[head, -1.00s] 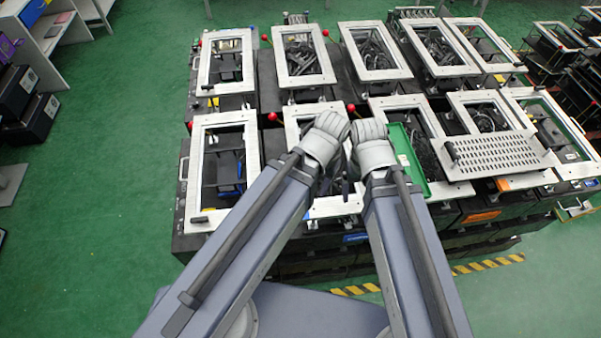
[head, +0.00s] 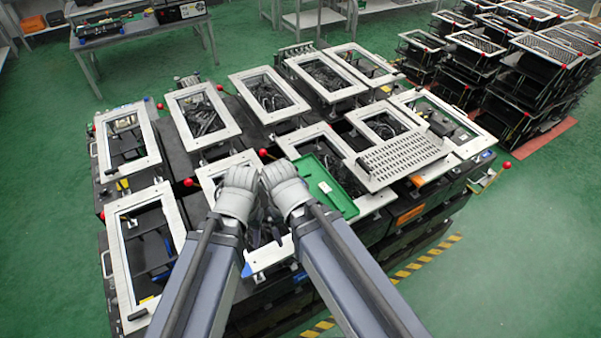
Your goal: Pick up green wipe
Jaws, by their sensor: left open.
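A green, shallow, rectangular tray-like piece (head: 333,197) lies on a fixture frame just right of my right arm's wrist. A small white item (head: 325,187) sits in it. I cannot make out a separate green wipe. The grey wrists of both my arms are close together over the front middle fixture. My left gripper (head: 257,232) is open, its dark fingers below the wrist and hard to tell from the dark fixture. My right gripper lies near it, and its fingers are not clear. I see nothing held.
Black fixtures with white frames (head: 127,141) and red-knobbed levers (head: 188,182) surround my arms. A perforated metal plate (head: 400,157) lies right of the green piece. A table with equipment (head: 140,30) stands at the back left. More fixtures (head: 540,50) stand at the right. Green floor is open between.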

